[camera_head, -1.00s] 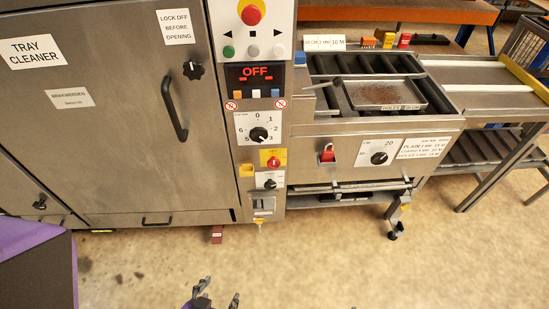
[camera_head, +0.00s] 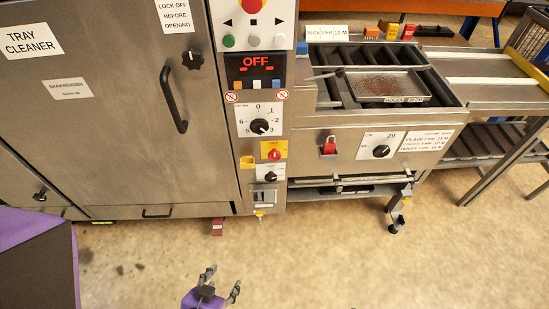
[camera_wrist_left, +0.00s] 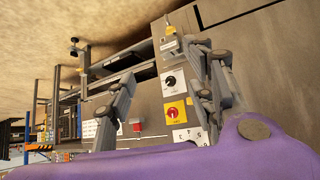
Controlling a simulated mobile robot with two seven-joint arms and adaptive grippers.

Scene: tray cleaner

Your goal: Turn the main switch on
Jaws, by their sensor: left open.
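The red switch on a yellow plate (camera_head: 274,152), which looks like the main switch, is on the tray cleaner's control column; its handle angle is too small to read surely. The display (camera_head: 256,66) above reads OFF. A black knob (camera_head: 270,176) sits just below the red switch. My left gripper (camera_head: 222,281) is open and empty at the bottom of the head view, apart from and below the panel. In the left wrist view the red switch (camera_wrist_left: 174,112) and black knob (camera_wrist_left: 171,82) show between the open fingers (camera_wrist_left: 160,68). My right gripper is out of view.
A door handle (camera_head: 174,100) stands out at left.

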